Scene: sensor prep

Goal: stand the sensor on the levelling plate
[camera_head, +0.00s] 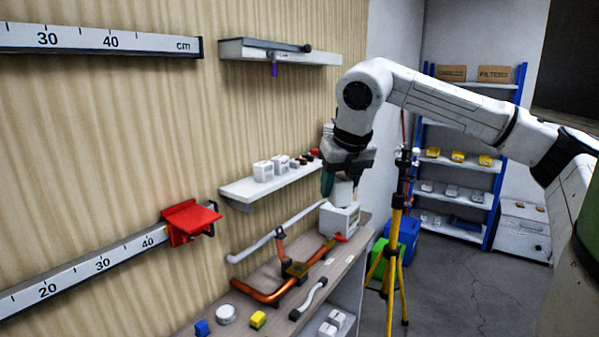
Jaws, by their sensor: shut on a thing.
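My gripper (341,176) points down over the far end of the bench and is shut on a whitish rounded thing (344,191), probably the sensor. Its upper part is hidden between the dark fingers. Just below it is a white box (339,219) on the bench; I cannot tell whether the held thing touches the box. I cannot tell for certain which of these is the levelling plate.
The bench (318,272) also holds a blue block (202,328), a round white disc (226,314), a yellow block (258,319) and a grey handle (309,299). A wall shelf (243,190) with white boxes is left of my gripper. A yellow tripod (393,258) stands right of the bench.

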